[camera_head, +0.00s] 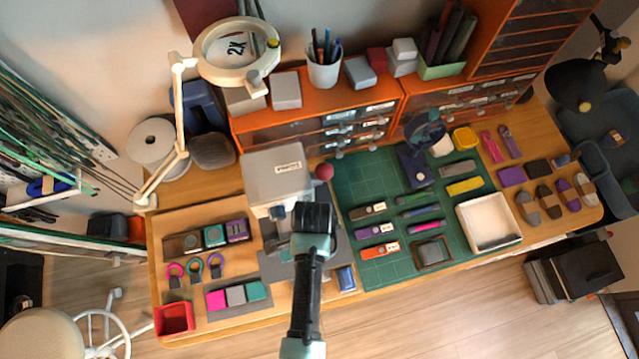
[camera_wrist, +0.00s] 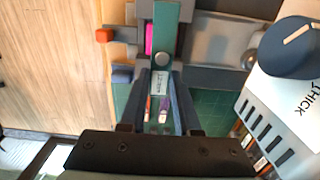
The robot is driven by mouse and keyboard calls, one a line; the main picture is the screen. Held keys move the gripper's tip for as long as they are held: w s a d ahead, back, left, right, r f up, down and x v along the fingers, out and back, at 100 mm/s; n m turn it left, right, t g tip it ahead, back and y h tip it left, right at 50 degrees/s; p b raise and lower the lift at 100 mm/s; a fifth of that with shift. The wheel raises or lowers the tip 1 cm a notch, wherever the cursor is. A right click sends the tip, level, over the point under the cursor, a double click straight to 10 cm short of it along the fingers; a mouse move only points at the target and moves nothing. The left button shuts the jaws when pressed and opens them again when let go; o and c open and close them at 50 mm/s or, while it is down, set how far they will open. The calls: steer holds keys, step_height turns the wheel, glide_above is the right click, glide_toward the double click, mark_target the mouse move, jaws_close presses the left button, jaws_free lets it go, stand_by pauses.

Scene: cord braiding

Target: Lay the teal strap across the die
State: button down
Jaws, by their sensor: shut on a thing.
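In the wrist view, the teal strap (camera_wrist: 166,28) runs up the picture from between my gripper's fingers (camera_wrist: 158,112), with a round rivet and a white label near the held end. The fingers are shut on it. Its far part lies over or just above a grey metal fixture (camera_wrist: 212,30), which seems to hold the die; I cannot tell whether the strap touches it. A pink strip (camera_wrist: 149,38) shows beside the strap. In the head view, my gripper (camera_head: 278,212) is at the front of the grey press (camera_head: 275,165); the arm hides the strap and die there.
In the wrist view, the press's dark knob (camera_wrist: 290,48) and pale housing stand close on the right; an orange-tipped lever (camera_wrist: 104,35) sticks out left. In the head view, a green cutting mat (camera_head: 352,175) with several straps and a white tray (camera_head: 488,222) lies to the right.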

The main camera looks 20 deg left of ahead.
steer(key=shift+f+b, duration=2.2)
steer(key=shift+b, duration=0.1)
steer(key=shift+f+b, duration=0.45)
steer(key=shift+f, duration=0.4)
steer(key=shift+p, duration=0.3)
steer(key=shift+f, duration=0.25)
steer(key=c, duration=0.5)
jaws_free()
steer(key=shift+c, duration=0.2)
